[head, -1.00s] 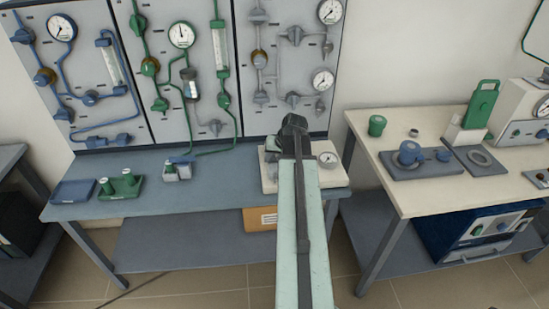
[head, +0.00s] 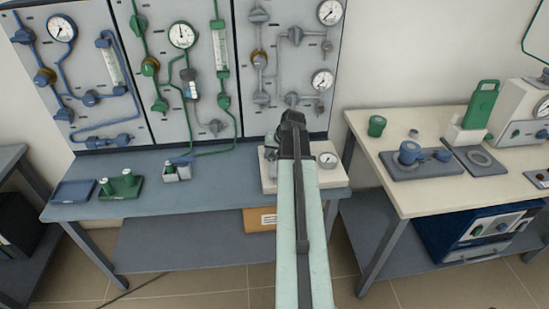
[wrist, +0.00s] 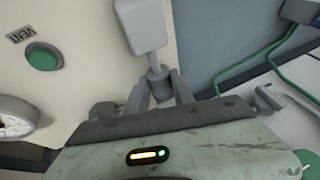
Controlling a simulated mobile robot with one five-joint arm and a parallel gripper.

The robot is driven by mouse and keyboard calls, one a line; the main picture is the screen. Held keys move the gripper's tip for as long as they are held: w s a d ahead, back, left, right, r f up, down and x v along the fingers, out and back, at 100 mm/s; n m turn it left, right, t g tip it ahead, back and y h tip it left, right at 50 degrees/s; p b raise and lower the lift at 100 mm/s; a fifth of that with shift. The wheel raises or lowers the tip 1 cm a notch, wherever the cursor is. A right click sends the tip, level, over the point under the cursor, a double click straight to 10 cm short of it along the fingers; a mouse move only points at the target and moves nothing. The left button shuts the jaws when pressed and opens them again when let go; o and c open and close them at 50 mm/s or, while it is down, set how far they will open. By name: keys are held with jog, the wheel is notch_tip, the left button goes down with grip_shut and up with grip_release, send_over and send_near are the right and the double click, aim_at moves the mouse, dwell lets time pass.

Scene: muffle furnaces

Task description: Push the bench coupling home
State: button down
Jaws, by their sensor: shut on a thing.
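A cream bench unit (head: 335,178) with a round gauge (head: 327,160) stands at the right end of the blue-grey bench. My gripper (wrist: 160,88) is over this unit; in the head view its dark wrist part hides the fingers. In the wrist view the fingers are shut on the short round stem of a grey fitting (wrist: 143,27) with a flat, block-shaped end. This fitting sits over the cream surface beside its edge. I cannot tell whether it is the bench coupling or how far in it is seated. A green button (wrist: 43,56) marked VENT is to its left.
Piped panels with gauges (head: 182,36) stand behind the bench (head: 225,180). A blue tray (head: 74,192), a green tray (head: 122,195) with fittings and a small grey holder (head: 178,178) sit to the left. A cream table (head: 400,190) stands at the right. The bench between holder and unit is clear.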

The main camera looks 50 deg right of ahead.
jog(key=shift+w+d, duration=0.35)
jog(key=shift+d, duration=0.05)
jog(key=c, duration=1.1)
grip_release()
jog(key=shift+o, duration=0.2)
jog(key=shift+a+r, duration=0.1)
jog(key=shift+r, duration=0.05)
jog(key=p+v, duration=0.7)
jog(key=shift+s+r, duration=0.2)
jog(key=shift+r, duration=0.05)
